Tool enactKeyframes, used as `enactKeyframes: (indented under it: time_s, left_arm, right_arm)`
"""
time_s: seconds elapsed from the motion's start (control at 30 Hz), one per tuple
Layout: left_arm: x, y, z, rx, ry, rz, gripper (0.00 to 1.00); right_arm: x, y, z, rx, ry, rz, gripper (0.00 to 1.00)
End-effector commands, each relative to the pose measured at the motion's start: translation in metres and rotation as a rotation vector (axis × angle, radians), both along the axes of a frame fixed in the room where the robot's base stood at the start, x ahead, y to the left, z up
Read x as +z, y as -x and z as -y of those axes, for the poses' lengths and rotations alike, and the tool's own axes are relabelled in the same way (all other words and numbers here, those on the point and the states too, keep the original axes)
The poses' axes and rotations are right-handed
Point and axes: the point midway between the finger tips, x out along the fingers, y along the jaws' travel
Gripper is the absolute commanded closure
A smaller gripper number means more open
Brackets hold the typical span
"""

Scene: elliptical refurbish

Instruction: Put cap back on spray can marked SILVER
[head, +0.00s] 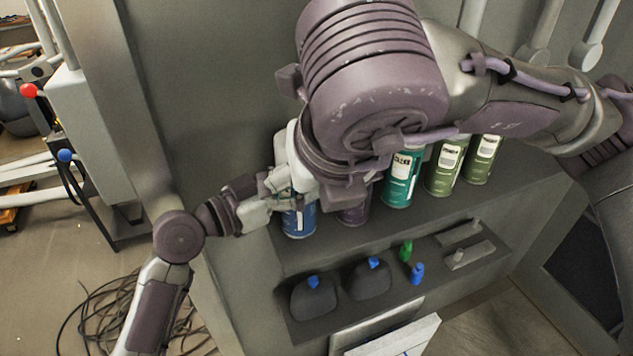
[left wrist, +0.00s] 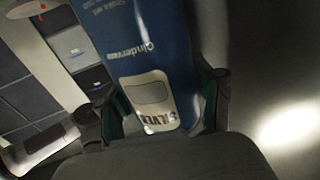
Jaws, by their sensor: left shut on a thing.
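A blue spray can (head: 299,222) stands on the upper shelf at its left end. In the left wrist view the blue can (left wrist: 155,55) fills the middle, with "SILVER" readable on its pale label, upside down in the picture. My left gripper (head: 280,185) is shut on this can, with one finger on each side of it; its fingers also show in the left wrist view (left wrist: 160,108). The can's top is hidden in the head view behind my grippers. My right gripper is over the can area, mostly hidden by its own wrist; its fingers are unclear. I cannot make out the cap.
On the same shelf stand a purple can (head: 353,214), a teal can (head: 398,188) and two olive cans (head: 444,172), (head: 480,165). The lower shelf (head: 335,322) holds two dark bottles with blue tops, small green and blue bottles, and grey blocks. Cables lie on the floor.

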Motion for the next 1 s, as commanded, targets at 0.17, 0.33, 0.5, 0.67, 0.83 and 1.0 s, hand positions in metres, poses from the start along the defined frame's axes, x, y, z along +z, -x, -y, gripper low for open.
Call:
enactKeyframes:
  time_s: [0.17,0.33,0.5,0.67,0.83,1.0]
  left_arm:
    - [0.000,0.000,0.000,-0.001,0.000,-0.001,0.96]
    - [0.000,0.000,0.000,-0.001,0.000,-0.001,0.11]
    - [0.000,0.000,0.000,0.000,0.001,-0.001,0.05]
    - [0.000,0.000,0.000,0.000,0.000,0.000,0.05]
    - [-0.001,0.005,-0.010,0.003,-0.002,0.000,0.05]
    - [-0.002,0.021,-0.037,0.003,-0.005,-0.002,0.05]
  right_arm:
    - [0.000,0.000,0.000,0.001,0.001,0.000,0.06]
    - [0.000,0.000,0.000,0.001,0.001,0.000,0.06]
    - [0.000,0.000,0.000,0.001,0.000,0.000,0.06]
    - [0.000,0.000,0.000,0.001,0.000,0.000,0.06]
    - [0.000,0.000,0.000,0.001,0.000,0.000,0.06]
    - [0.000,0.000,0.000,0.001,0.001,0.000,0.06]
